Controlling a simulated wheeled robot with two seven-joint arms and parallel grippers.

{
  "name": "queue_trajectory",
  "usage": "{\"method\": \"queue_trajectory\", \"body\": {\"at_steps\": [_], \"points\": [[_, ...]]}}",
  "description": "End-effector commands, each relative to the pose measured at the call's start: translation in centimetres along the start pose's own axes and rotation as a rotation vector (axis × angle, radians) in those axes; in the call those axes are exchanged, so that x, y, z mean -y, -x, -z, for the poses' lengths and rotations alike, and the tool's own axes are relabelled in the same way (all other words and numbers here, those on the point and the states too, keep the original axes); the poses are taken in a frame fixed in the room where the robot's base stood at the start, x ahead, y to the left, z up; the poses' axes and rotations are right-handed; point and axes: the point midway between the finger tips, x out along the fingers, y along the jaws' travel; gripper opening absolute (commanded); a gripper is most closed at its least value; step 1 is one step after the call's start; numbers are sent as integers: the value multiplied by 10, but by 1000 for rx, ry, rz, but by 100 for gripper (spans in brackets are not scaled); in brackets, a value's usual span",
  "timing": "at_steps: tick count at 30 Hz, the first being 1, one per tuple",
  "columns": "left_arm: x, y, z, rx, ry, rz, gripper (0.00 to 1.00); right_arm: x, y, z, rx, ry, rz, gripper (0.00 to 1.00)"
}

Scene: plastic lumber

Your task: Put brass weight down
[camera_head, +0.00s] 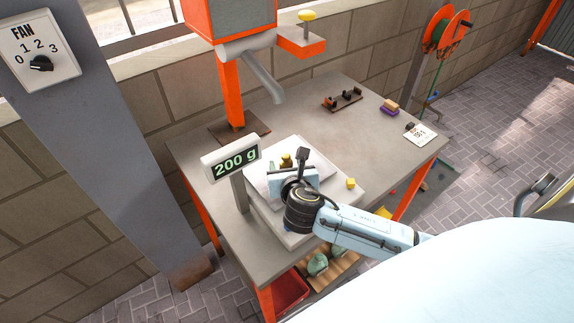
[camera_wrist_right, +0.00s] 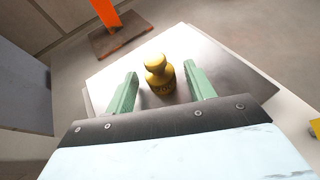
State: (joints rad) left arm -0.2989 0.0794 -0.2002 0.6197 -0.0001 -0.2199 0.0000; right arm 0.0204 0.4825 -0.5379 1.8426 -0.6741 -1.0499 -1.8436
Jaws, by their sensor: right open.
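The brass weight (camera_wrist_right: 160,78) stands upright on the metal pan (camera_wrist_right: 215,62) of the scale, with part of a marking visible on its side. In the head view the weight (camera_head: 286,160) shows just beyond my right gripper (camera_head: 290,174), partly hidden by it. In the wrist view my right gripper (camera_wrist_right: 160,90) is open, its two green fingers apart on either side of the weight, with visible gaps. The scale display (camera_head: 236,161) reads 200 g. My left gripper is not in view.
A small yellow object (camera_head: 351,183) sits on the scale's right side. An orange post (camera_head: 231,88) stands behind the scale. A dark rack (camera_head: 343,100), a purple-and-tan block (camera_head: 390,107) and a white card (camera_head: 421,134) lie farther back on the grey table (camera_head: 320,135). The table between is clear.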

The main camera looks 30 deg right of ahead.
Motion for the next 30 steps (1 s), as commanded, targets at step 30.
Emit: {"method": "queue_trajectory", "body": {"at_steps": [30], "points": [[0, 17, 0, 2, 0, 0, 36, 0, 121, -2, 1, 0, 0, 54]]}}
